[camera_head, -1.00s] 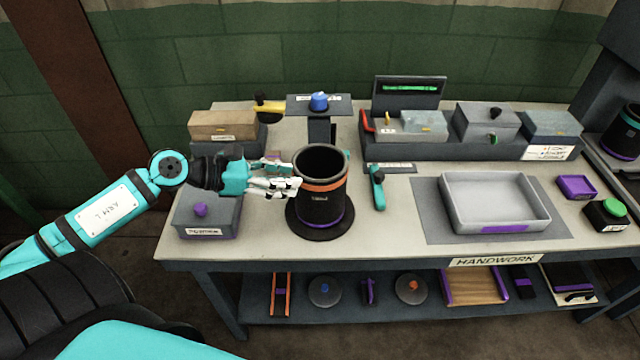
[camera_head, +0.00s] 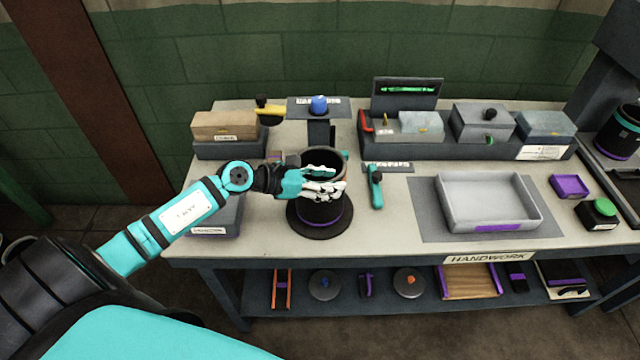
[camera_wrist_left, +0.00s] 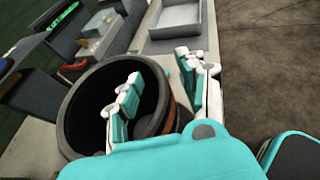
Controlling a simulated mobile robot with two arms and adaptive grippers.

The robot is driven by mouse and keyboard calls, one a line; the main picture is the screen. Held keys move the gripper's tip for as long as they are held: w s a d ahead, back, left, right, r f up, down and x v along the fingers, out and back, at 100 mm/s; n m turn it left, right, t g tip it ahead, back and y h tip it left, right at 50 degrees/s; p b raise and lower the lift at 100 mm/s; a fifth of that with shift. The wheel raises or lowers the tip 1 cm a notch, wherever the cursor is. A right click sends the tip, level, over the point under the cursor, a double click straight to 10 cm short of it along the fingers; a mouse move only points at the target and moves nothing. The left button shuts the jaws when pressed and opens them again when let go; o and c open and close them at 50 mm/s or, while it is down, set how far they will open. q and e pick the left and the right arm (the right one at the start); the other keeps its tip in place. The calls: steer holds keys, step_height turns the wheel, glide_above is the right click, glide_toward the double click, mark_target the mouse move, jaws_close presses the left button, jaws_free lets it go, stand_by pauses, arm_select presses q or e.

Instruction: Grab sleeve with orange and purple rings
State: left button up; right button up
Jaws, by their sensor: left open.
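The sleeve (camera_head: 321,212) is a black open-topped cylinder standing upright on a round black base on the workbench. Its purple ring shows near the bottom in the head view; its orange ring is mostly hidden behind my gripper there. In the left wrist view the sleeve (camera_wrist_left: 72,112) shows its dark hollow inside and a strip of orange on its side. My left gripper (camera_head: 333,180) is open at the sleeve's upper part. In the left wrist view the left gripper (camera_wrist_left: 165,85) has one finger over the opening and the other outside the wall. Contact cannot be told.
A teal-handled tool (camera_head: 376,188) lies just right of the sleeve. A grey tray (camera_head: 488,222) sits farther right. A post with a blue knob (camera_head: 318,104) stands behind the sleeve. A grey box (camera_head: 228,215) is at the left, partly behind my arm.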

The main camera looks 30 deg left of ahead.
arm_select(q)
steer(key=shift+s, duration=0.1)
steer(key=shift+c, duration=1.3)
jaws_close()
steer(key=shift+a, duration=0.1)
steer(key=shift+r, duration=0.2)
